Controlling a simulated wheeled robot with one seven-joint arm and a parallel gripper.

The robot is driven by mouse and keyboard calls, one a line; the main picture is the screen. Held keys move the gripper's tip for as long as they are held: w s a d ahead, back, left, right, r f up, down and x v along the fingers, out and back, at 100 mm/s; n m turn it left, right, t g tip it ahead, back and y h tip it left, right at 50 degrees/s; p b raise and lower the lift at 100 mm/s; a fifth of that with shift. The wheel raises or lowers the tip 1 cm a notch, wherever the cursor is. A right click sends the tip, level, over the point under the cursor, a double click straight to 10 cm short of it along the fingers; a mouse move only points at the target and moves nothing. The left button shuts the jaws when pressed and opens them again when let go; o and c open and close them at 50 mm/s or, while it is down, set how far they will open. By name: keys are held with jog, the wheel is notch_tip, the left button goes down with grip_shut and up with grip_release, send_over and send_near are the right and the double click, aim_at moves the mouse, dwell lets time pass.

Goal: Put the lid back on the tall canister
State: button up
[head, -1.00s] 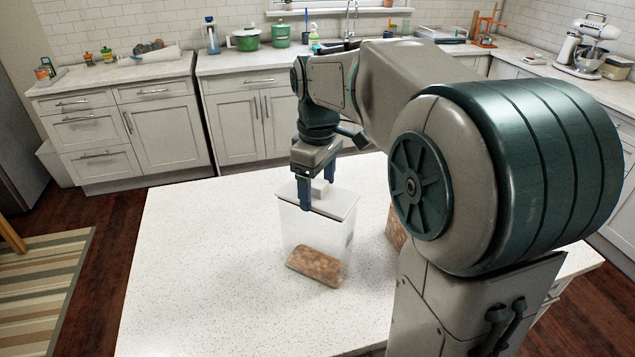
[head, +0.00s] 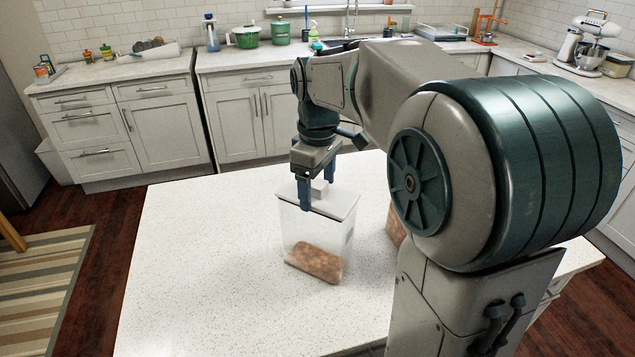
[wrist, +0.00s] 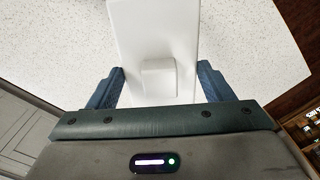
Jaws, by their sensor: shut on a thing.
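The tall clear canister (head: 312,232) stands upright on the white speckled counter, with brown contents (head: 316,265) in its bottom. Its white lid (head: 338,203), with a raised block handle, is at the canister's top. It also shows in the wrist view (wrist: 155,30), its handle between my fingers. My gripper (head: 318,192) points down and is shut on the lid, one finger at each side edge. It also shows in the wrist view (wrist: 160,90). I cannot tell whether the lid is fully seated or just above the rim.
A brown object (head: 394,228) stands right of the canister, mostly hidden by my arm. The island counter (head: 200,260) is bare left of the canister. Pots, a stand mixer (head: 588,40) and other items stand on the back counters.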

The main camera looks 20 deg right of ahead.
jog(key=o, duration=1.1)
jog(key=shift+r, duration=0.1)
jog(key=shift+r+p, duration=3)
jog(key=shift+r, duration=0.45)
jog(key=s+f+m+t, duration=0.2)
jog(key=s+f+m, duration=0.1)
jog(key=s, duration=0.5)
jog(key=s+f+m+t, duration=0.1)
jog(key=s+f+m, duration=0.2)
jog(key=s+m, duration=0.3)
jog(key=s, duration=0.3)
jog(key=shift+t, duration=0.4)
